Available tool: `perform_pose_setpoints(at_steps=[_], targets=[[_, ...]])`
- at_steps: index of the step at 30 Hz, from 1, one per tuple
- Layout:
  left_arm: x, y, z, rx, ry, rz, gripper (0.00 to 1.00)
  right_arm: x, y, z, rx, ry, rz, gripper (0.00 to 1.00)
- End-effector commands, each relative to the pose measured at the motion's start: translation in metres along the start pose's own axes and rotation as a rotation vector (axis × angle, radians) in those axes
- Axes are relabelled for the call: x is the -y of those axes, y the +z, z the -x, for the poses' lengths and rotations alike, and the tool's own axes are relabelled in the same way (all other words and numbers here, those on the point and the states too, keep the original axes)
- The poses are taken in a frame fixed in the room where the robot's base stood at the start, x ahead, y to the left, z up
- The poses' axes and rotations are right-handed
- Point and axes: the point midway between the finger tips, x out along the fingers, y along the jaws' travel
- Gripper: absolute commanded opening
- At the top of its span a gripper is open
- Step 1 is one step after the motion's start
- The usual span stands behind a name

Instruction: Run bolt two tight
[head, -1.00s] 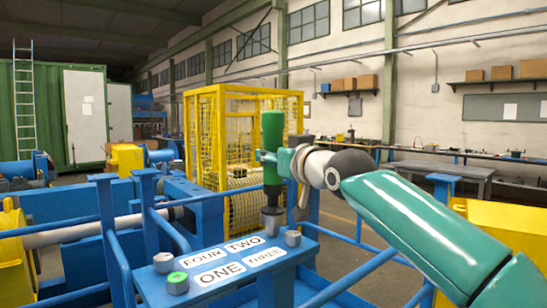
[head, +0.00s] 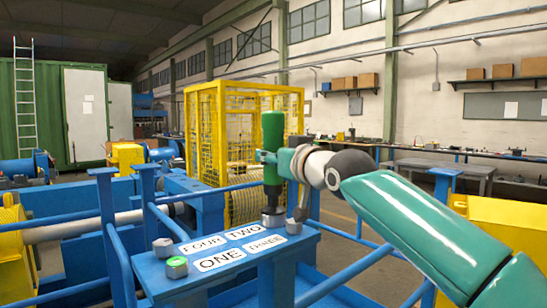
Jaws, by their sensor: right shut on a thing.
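My right gripper (head: 293,168) is shut on a green power tool (head: 273,135), held upright with its grey lower end pointing down. That lower end is at the bolt two spot beside the TWO label (head: 244,231) on the blue plate (head: 165,285). Bolt two is mostly hidden there; I cannot tell how fully the tool sits on it. Bolt one (head: 177,266) has a green top beside the ONE label. Bolt three (head: 294,226) and bolt four (head: 162,246) are plain grey heads beside their labels. My left gripper is not in view.
Blue rails (head: 122,265) and posts stand around the plate. A yellow mesh cage (head: 247,125) is behind the tool. A yellow block (head: 505,230) is at the right, behind my right arm. A workbench (head: 440,172) lies along the wall.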

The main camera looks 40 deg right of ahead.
Motion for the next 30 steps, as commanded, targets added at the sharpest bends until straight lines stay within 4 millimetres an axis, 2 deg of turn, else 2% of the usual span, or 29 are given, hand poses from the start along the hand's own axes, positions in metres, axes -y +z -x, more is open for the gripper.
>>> perform_pose_setpoints(at_steps=[4, 30], targets=[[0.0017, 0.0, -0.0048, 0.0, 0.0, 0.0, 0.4, -0.0007, 0.0021, 0.0014, -0.008, 0.001, -0.001, 0.0], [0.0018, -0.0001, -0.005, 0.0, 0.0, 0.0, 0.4, 0.0006, 0.0085, -0.0014, 0.007, -0.001, 0.0, 0.0]])
